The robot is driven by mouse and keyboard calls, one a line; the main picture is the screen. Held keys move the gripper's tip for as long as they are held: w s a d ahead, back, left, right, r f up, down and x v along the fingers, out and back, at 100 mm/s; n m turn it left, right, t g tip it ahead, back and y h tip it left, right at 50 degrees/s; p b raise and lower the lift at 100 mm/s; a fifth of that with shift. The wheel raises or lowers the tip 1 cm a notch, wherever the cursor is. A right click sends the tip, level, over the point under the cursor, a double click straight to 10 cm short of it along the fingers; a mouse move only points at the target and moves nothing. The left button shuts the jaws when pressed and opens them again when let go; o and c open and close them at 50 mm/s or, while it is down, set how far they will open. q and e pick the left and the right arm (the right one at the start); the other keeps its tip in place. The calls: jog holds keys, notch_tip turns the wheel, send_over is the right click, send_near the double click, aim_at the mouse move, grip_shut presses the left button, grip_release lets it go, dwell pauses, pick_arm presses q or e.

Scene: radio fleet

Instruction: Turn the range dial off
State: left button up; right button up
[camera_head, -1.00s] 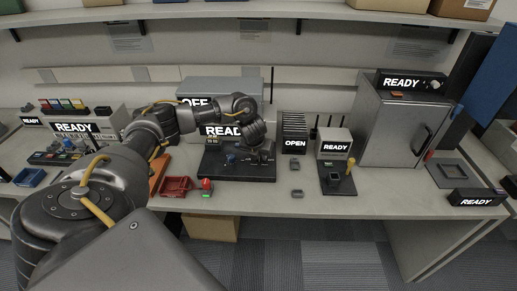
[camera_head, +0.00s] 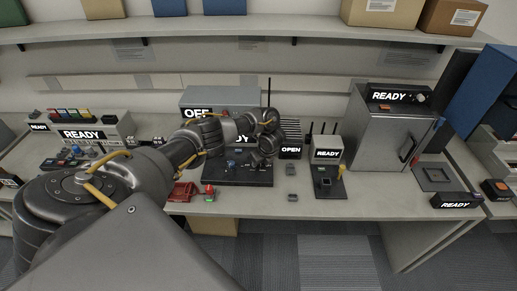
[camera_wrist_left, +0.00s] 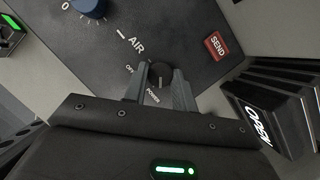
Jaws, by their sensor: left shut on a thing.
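A black round knob (camera_wrist_left: 160,72) marked POWER, with OFF printed beside it, sits on a dark panel (camera_wrist_left: 125,68). My left gripper (camera_wrist_left: 160,88) is shut on this knob, one finger on each side. A blue dial (camera_wrist_left: 88,7) with a scale starting at 0 is on the same panel, near the word AIR. A red SEND button (camera_wrist_left: 216,45) is on the panel's right side. In the head view the panel (camera_head: 225,178) lies on the bench with the blue dial (camera_head: 231,164) visible; my gripper hides the black knob. No label reads "range". My right gripper is not in view.
A display behind the panel is mostly hidden by my arm. An OPEN unit (camera_head: 291,149) and a READY unit (camera_head: 327,152) stand right of the panel. A red tray (camera_head: 181,192) lies front left. A grey cabinet (camera_head: 385,135) stands farther right. The front bench edge has free room.

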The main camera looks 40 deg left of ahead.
pick_arm(q)
jog(key=shift+w+r+n+g, duration=0.1)
jog(key=shift+n+g, duration=0.3)
jog(key=shift+n, duration=0.6)
jog(key=shift+n+g, duration=0.3)
jog(key=shift+n, duration=0.6)
jog(key=shift+w+f+n+g+b, duration=0.2)
jog(key=shift+n+g+b, duration=0.2)
jog(key=shift+n+b, duration=0.65)
jog(key=shift+r+n+g+b, duration=0.15)
jog(key=shift+n+g+b, duration=0.25)
jog(key=shift+n+b, duration=0.5)
jog(key=shift+a, duration=0.1)
jog(key=o, duration=1)
jog(key=shift+r, duration=0.1)
